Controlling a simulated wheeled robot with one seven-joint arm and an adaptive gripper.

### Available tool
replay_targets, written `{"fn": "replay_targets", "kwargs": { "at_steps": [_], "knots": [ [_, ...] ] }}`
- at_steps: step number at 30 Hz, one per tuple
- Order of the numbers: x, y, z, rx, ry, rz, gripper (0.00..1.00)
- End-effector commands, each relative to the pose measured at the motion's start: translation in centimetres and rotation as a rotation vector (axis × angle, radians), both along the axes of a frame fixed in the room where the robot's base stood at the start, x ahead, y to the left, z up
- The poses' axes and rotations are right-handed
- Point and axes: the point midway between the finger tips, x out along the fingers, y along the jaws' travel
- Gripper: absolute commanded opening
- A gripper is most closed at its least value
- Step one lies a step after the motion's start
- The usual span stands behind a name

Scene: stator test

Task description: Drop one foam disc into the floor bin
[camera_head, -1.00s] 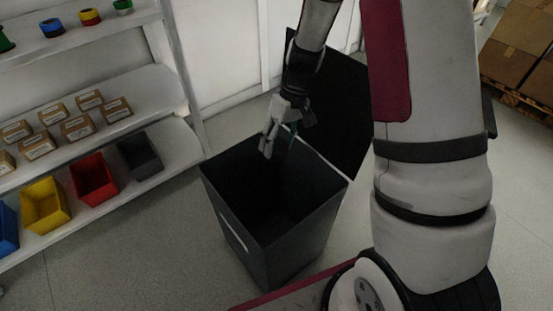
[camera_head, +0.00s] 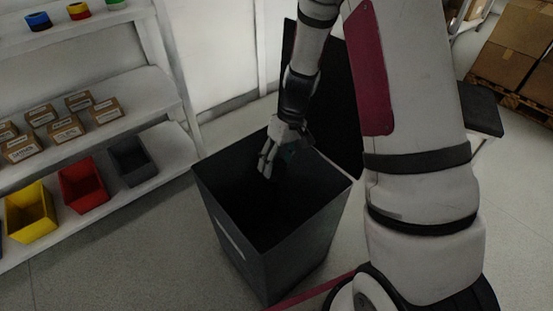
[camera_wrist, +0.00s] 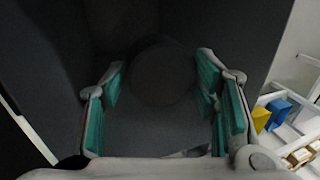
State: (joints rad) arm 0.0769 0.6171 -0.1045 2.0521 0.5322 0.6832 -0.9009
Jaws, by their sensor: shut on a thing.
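The floor bin (camera_head: 262,255) is dark grey and open at the top, with a dark panel standing behind it. My gripper (camera_head: 266,165) points down at the bin's mouth, near its back rim. The bin's dark interior fills most of the wrist view. There my gripper (camera_wrist: 160,90), with green finger pads, is shut on a dark round foam disc (camera_wrist: 160,75), which barely stands out against the dark bin. The disc cannot be made out in the head view.
Left shelves hold coloured rings (camera_head: 78,11), small cartons (camera_head: 66,130) and yellow (camera_head: 30,212), red (camera_head: 83,185) and grey (camera_head: 132,158) bins. Brown boxes (camera_head: 508,50) stand on a pallet at the back right. Floor left of the bin is clear.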

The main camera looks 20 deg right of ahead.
Motion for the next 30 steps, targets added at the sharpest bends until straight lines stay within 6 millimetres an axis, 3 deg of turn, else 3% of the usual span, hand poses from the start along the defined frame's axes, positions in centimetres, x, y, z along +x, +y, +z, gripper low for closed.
{"fn": "replay_targets", "kwargs": {
  "at_steps": [8,9,12,23,30],
  "knots": [
    [0.0,0.0,-0.3,0.0,0.0,0.0,0.34],
    [0.0,0.0,-0.3,0.0,0.0,0.0,0.59],
    [0.0,0.0,-0.3,0.0,0.0,0.0,0.78],
    [0.1,-0.1,0.0,0.001,-0.002,-0.001,0.78],
    [0.4,-1.0,3.2,-0.001,-0.005,-0.001,0.78]
  ]
}}
